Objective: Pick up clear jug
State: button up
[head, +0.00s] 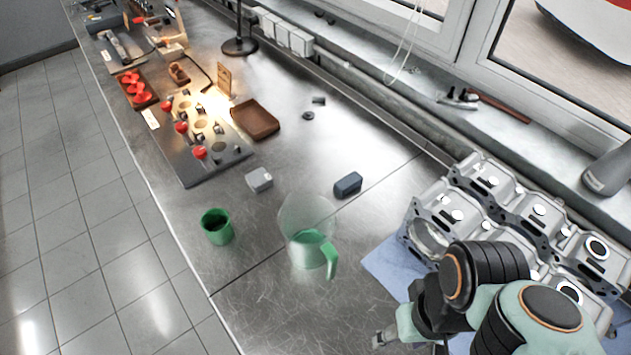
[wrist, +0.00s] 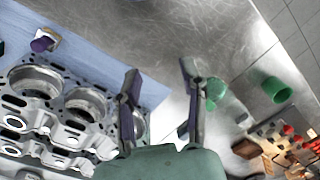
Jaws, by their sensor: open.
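The clear jug (head: 305,222) stands upright on the metal bench, with green at its base and a green handle on its right side. In the wrist view the jug (wrist: 232,108) is faint, just right of my right finger, which partly overlaps its green handle. My gripper (wrist: 158,72) is open, with nothing between its fingers. In the head view my gripper (head: 384,339) is low in the picture, to the right of and nearer than the jug, apart from it. Part of the gripper is hidden by my arm.
A green cup (head: 217,228) stands left of the jug. A grey box (head: 259,180) and a dark blue box (head: 348,185) lie behind it. The engine block (head: 510,205) on a blue mat (head: 385,262) fills the right. A brown tray (head: 256,120) lies farther back.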

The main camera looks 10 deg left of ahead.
jog(key=w+a+r+n+t, duration=0.25)
jog(key=w+n, duration=0.35)
jog(key=n, duration=0.6)
jog(key=n+g+y, duration=0.3)
jog(key=n+g, duration=0.2)
jog(key=n, duration=0.6)
send_over(332, 277)
jog(key=w+d, duration=0.2)
notch_tip(332, 277, down, 17)
jog(key=shift+t, duration=0.25)
jog(key=x, duration=0.5)
jog(key=shift+s+a+f, duration=0.2)
jog(key=shift+s+f, duration=0.05)
jog(key=shift+s, duration=0.1)
grip_shut()
